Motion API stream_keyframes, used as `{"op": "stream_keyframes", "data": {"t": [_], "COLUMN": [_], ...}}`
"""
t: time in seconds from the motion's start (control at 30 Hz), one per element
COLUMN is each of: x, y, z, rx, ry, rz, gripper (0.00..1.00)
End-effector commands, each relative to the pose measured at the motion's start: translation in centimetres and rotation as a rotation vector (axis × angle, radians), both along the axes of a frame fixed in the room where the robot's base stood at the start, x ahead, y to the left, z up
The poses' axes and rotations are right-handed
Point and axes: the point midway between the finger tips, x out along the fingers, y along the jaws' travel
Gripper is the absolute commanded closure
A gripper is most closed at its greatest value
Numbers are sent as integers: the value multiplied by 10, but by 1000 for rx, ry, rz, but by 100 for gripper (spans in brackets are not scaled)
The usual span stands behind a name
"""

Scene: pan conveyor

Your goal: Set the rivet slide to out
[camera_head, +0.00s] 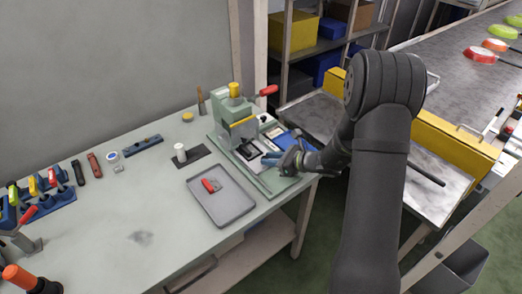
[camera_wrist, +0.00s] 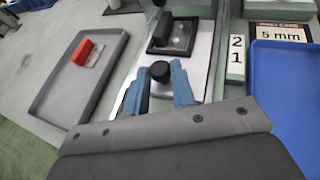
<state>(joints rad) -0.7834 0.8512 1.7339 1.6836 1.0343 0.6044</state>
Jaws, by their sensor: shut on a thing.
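The rivet slide (camera_wrist: 198,66) is a pale plate in the wrist view, with a black square frame (camera_wrist: 157,47) around a grey window at its far part. A round black knob (camera_wrist: 160,71) stands at its near end. My gripper (camera_wrist: 161,84) has its two blue fingers on either side of this knob and is shut on it. In the head view, my gripper (camera_head: 281,160) is at the front right of the green press (camera_head: 233,113), low over its base. The fingers and arm partly hide the slide's near end there.
A grey tray (camera_wrist: 45,128) with a red-handled piece (camera_wrist: 84,52) lies left of the slide. To the right are a "2 1" label (camera_wrist: 236,55), a "5 mm" label (camera_wrist: 280,34) and a blue tray (camera_wrist: 285,95). A conveyor (camera_head: 450,48) with pans runs at the right.

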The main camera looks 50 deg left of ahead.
Motion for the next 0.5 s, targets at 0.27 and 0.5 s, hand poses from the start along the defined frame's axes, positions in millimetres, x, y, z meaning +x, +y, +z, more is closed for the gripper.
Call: {"op": "stream_keyframes", "data": {"t": [0.27,0.5], "x": [1,1], "y": [-56,-81], "z": [0,1], "rx": [0,1], "ry": [2,1], "rz": [-3,-2], "gripper": [100,100]}}
